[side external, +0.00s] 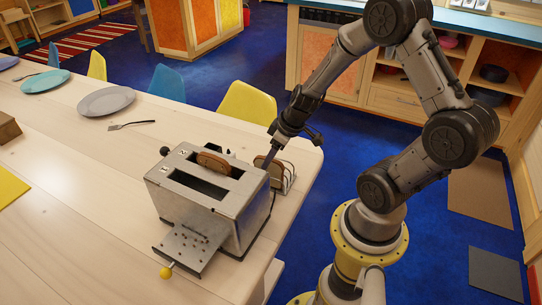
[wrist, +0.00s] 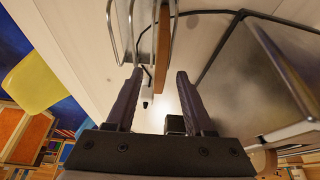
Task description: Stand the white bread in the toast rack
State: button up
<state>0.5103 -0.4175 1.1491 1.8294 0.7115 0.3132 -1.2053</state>
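The toast rack (side external: 289,179), made of thin wire, stands on the table just behind the toaster. A slice of bread (side external: 261,163) with a brown crust stands in it; this slice also shows edge-on among the wires in the wrist view (wrist: 162,45). A second, browner slice (side external: 213,162) sticks up from a slot of the toaster. I cannot tell for certain which slice is the white bread. My gripper (wrist: 160,74) is open, with its fingers apart on either side of the rack slice's line. It is close to the rack; contact is unclear.
The metal toaster (side external: 239,208) stands beside the rack, one slot empty, with a yellow-knobbed lever. A dark cord (wrist: 225,42) runs near the rack. The table's right edge is close to the rack.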

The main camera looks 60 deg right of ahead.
jog(key=v, duration=1.4)
jog(key=shift+w, duration=0.1)
jog(key=a+r+n+t, duration=0.1)
jog(key=a+r+n, duration=0.3)
jog(key=a+r, duration=0.55)
jog(key=s+a+m, duration=0.2)
jog(key=s+m, duration=0.2)
jog(key=s, duration=0.5)
jog(key=shift+a+f, duration=0.35)
jog(key=shift+f, duration=0.1)
